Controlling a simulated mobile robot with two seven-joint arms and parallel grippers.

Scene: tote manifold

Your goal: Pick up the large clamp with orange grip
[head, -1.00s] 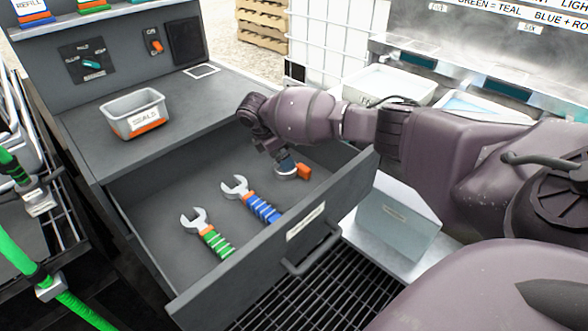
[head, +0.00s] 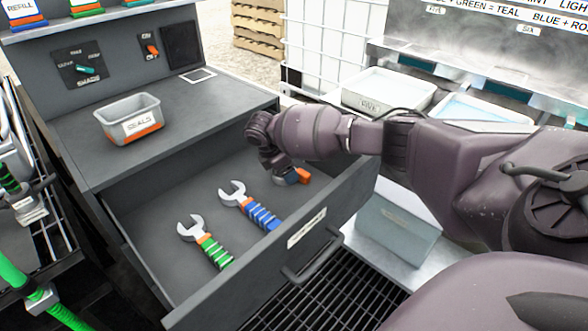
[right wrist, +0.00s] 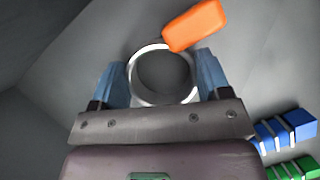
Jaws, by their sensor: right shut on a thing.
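The clamp is a metal ring with an orange grip (head: 304,175), inside the open drawer at its right end. In the right wrist view the ring (right wrist: 140,58) sits between the two blue fingertips, with the orange grip (right wrist: 196,25) sticking out beyond them to the upper right. My right gripper (head: 284,173) reaches down into the drawer and is shut on the clamp's ring. The arm hides part of the clamp in the head view. My left gripper is not in view.
A blue-handled wrench (head: 260,212) and a green-handled wrench (head: 213,250) lie in the drawer (head: 155,210) left of the clamp. A grey bin labelled SEALS (head: 120,110) stands on the worktop above. The drawer's front wall (head: 280,255) stands close to my right arm.

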